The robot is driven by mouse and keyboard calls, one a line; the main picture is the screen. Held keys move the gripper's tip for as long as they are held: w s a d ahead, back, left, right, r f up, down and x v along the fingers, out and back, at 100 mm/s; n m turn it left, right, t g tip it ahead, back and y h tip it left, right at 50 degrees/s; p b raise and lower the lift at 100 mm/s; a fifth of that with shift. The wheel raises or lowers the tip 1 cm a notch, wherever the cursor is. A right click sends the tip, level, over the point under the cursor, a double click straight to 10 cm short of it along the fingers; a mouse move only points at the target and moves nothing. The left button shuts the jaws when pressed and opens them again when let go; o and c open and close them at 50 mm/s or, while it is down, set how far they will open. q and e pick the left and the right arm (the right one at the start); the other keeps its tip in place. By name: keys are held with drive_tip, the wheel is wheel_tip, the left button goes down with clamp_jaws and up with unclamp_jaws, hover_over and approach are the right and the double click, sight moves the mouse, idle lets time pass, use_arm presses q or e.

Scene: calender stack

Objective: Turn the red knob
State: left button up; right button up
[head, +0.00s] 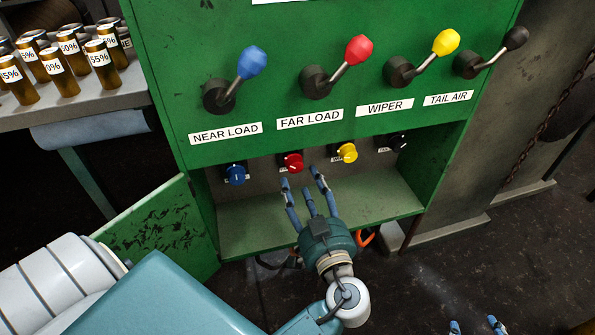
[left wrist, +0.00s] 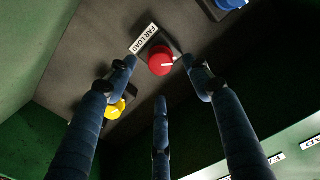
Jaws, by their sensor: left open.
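The red knob (head: 292,163) sits on the grey panel inside the green cabinet, below the FAR LOAD lever. In the left wrist view the red knob (left wrist: 160,61) shows a white pointer mark towards the right, beside a FAR LOAD label (left wrist: 144,39). My left gripper (head: 303,179) is open in front of the panel, its fingers pointing at the red knob. In the left wrist view its fingers spread around the knob's outline; I cannot tell whether any touches it. The fingertips of my right gripper (head: 477,324) show at the bottom right edge, spread apart and empty, away from the cabinet.
A blue knob (head: 235,174) and a yellow knob (head: 346,152) flank the red one; a black knob (head: 399,142) is further right. Several levers stick out above. The cabinet's shelf (head: 375,199) lies below the knobs, and its green door (head: 160,230) hangs open at left.

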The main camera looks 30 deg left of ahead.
use_arm(q)
drive_tip(key=v, duration=0.5)
idle(0.4)
